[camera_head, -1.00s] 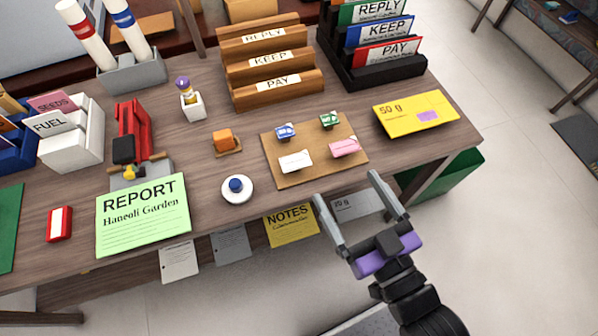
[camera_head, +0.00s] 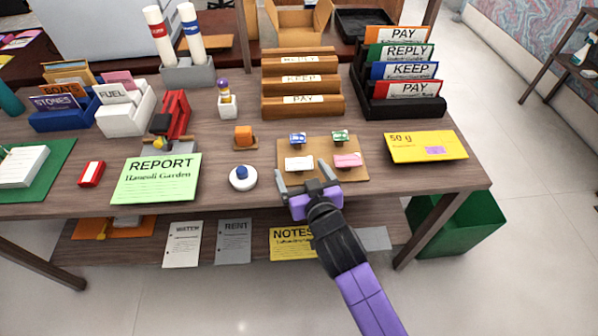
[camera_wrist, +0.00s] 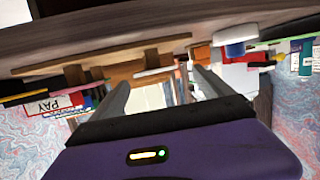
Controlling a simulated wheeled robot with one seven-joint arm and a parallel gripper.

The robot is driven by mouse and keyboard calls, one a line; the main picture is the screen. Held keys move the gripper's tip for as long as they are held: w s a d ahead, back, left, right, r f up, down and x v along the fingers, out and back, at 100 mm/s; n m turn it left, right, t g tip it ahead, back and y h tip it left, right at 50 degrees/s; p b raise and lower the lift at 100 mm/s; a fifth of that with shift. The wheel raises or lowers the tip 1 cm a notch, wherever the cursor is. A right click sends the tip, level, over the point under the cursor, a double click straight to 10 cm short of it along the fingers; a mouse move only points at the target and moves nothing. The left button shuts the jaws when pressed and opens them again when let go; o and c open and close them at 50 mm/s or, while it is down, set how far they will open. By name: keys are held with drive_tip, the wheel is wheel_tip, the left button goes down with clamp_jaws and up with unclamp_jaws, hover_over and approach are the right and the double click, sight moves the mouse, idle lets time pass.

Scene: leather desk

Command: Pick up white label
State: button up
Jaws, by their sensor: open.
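The white label (camera_head: 299,163) lies at the front left of a small tan board (camera_head: 327,178) on the desk. A pink label (camera_head: 348,160) is to its right, with a blue one (camera_head: 298,138) and a green one (camera_head: 340,136) behind. My gripper (camera_head: 303,175) is open at the board's front edge, its fingers pointing toward the white label with nothing seen between them.
A round white button base (camera_head: 243,178) is left of the board, and an orange block (camera_head: 244,136) stands behind it. A yellow 50 g packet (camera_head: 426,147) lies to the right. Wooden sorters (camera_head: 302,104) stand behind. A green bin (camera_head: 455,225) is below the desk's right end.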

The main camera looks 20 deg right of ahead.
sight(298, 160)
drive_tip(key=shift+d+f, duration=0.1)
drive_tip(key=shift+f, duration=0.3)
drive_tip(key=shift+d+x, duration=0.15)
drive_tip(key=shift+x, duration=1.75)
drive_tip(key=shift+d+x, duration=0.1)
drive_tip(key=shift+x, duration=1.75)
drive_tip(key=c, duration=1.3)
